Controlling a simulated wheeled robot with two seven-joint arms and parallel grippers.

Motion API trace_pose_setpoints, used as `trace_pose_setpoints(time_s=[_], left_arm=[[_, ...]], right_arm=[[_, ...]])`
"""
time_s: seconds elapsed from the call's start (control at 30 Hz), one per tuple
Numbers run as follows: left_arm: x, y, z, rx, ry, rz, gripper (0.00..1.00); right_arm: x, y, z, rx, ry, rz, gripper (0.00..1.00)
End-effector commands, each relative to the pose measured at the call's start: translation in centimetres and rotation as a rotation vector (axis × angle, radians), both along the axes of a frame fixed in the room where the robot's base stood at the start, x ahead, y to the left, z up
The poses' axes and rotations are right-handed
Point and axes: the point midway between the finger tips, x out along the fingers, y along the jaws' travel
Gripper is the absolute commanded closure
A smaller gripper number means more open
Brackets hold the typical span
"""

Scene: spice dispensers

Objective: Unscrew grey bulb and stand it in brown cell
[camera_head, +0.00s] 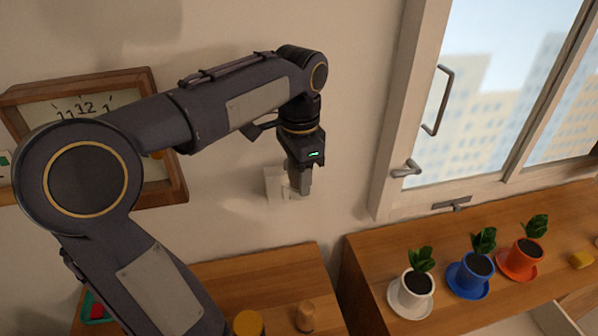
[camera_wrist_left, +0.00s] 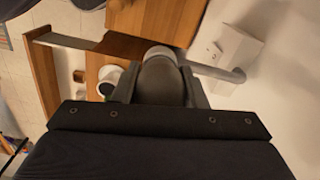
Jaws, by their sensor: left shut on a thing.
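My left gripper (camera_head: 300,188) is at the wall, at the pale wall lamp fitting (camera_head: 275,188), with its fingers pointing down. In the left wrist view its two fingers are shut on the grey bulb (camera_wrist_left: 161,82), a dark rounded shape between them. A pale ring shows at the bulb's far end, beside the grey arm of the lamp fitting (camera_wrist_left: 222,56). I cannot tell whether the bulb is still seated in the fitting. In the head view the gripper hides the bulb. I cannot make out the brown cell. My right gripper is not in view.
A wooden cabinet top (camera_head: 270,270) lies below, with a yellow-topped jar (camera_head: 248,323) and a small wooden cylinder (camera_head: 305,316). To the right are a white pot (camera_head: 411,292), a blue pot (camera_head: 470,275) and an orange pot (camera_head: 520,260). A framed clock (camera_head: 80,104) hangs behind my left arm.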

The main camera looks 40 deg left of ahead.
Motion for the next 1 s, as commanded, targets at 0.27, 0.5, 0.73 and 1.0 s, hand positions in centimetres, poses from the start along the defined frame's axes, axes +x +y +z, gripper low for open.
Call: trace_pose_setpoints(time_s=[0.27,0.5,0.73,1.0], left_arm=[[0.0,0.0,0.2,0.000,0.001,0.159,0.85],[0.0,-0.1,0.3,0.000,0.001,0.591,0.85],[0.0,0.0,0.1,0.000,0.000,0.796,0.85],[0.0,0.0,0.1,0.000,0.000,0.807,0.85]], right_arm=[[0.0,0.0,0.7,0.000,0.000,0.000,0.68],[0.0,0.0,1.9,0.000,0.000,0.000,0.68],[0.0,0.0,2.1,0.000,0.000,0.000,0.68],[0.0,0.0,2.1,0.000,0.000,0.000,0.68]])
